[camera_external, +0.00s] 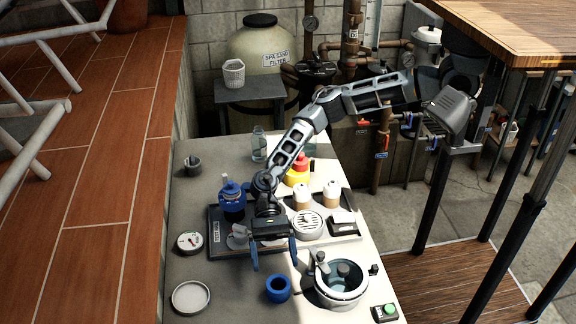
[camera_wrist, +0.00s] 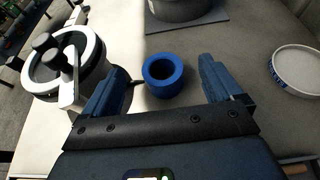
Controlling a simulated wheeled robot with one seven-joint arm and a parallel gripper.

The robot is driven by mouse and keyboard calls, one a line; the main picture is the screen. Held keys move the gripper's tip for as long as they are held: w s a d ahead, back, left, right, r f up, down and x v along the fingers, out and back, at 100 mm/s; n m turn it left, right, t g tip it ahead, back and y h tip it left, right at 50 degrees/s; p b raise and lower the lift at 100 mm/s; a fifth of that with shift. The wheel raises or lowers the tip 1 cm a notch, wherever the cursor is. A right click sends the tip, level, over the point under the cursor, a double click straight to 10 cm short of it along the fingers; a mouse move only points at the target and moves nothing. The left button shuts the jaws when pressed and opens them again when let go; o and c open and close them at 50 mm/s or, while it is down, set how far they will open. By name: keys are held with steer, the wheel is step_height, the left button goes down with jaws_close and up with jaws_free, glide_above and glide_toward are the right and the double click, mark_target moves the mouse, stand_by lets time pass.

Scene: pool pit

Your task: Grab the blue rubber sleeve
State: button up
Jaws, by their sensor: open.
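The blue rubber sleeve (camera_external: 278,289) is a short, thick ring standing on the counter, its round hole facing up. In the wrist view the sleeve (camera_wrist: 163,75) lies ahead of my gripper, between the lines of its two fingers. My gripper (camera_external: 273,258) hangs above the counter, behind the sleeve in the external view, with its two blue fingers spread wide. In the wrist view my gripper (camera_wrist: 158,82) has nothing in its jaws. I cannot tell the exact height of the fingertips above the counter.
A white-rimmed pot (camera_external: 341,297) with black knobs stands close right of the sleeve. A shallow white dish (camera_external: 190,297) lies to the left. A dark tray (camera_external: 217,247) with bottles, cups and a round grille is behind. A small box with a green button (camera_external: 385,313) is at front right.

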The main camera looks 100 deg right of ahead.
mark_target(276, 276)
step_height(276, 276, down, 3)
steer(key=shift+s+a, duration=0.1)
steer(key=shift+x, duration=1.4)
steer(key=shift+r, duration=0.1)
steer(key=c, duration=1.4)
